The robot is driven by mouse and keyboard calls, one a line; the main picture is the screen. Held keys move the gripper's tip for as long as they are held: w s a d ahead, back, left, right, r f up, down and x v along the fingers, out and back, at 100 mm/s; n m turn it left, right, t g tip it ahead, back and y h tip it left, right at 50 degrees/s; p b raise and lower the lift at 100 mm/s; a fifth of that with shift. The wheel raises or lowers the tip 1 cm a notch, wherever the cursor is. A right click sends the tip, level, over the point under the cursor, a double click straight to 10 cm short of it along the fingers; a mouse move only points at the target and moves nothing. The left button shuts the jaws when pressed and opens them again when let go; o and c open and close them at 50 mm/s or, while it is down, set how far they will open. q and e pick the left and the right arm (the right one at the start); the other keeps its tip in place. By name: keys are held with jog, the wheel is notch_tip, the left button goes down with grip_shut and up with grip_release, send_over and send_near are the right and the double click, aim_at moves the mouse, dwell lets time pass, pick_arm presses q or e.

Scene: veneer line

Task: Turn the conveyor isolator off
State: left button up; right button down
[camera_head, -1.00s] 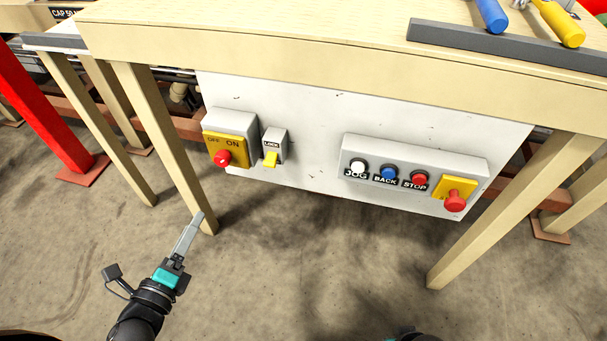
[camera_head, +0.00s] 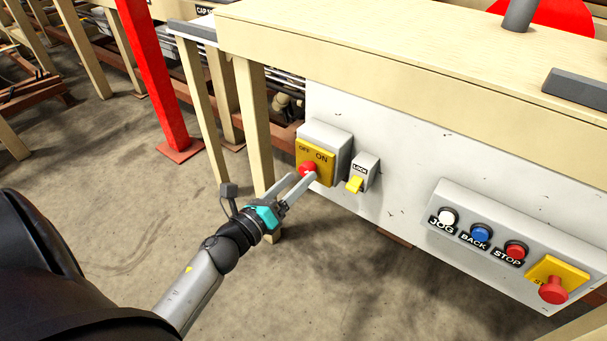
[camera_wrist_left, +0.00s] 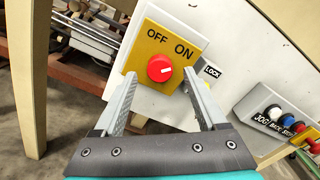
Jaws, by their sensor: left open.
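The conveyor isolator (camera_head: 319,158) is a grey box with a yellow plate marked OFF and ON and a red round knob (camera_head: 308,168). It also shows in the left wrist view, where the yellow plate (camera_wrist_left: 150,48) carries the red knob (camera_wrist_left: 159,67); a short white mark on the knob points right, toward the ON side. My left gripper (camera_head: 303,177) is open, its fingertips close in front of the knob. In the left wrist view the two fingers stand either side of the knob; I cannot tell whether they touch it. My right gripper is not in view.
A small LOCK box (camera_head: 363,172) with a yellow lever sits just right of the isolator. Further right is a button panel (camera_head: 478,215) with JOG, BACK, STOP and a red mushroom button (camera_head: 553,290). A wooden table leg (camera_head: 253,120) stands close left of the isolator.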

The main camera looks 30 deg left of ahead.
aim_at(305, 173)
pick_arm(q)
jog(key=shift+w+d, duration=0.15)
jog(key=shift+w, duration=1.4)
jog(key=shift+c, duration=0.2)
grip_shut()
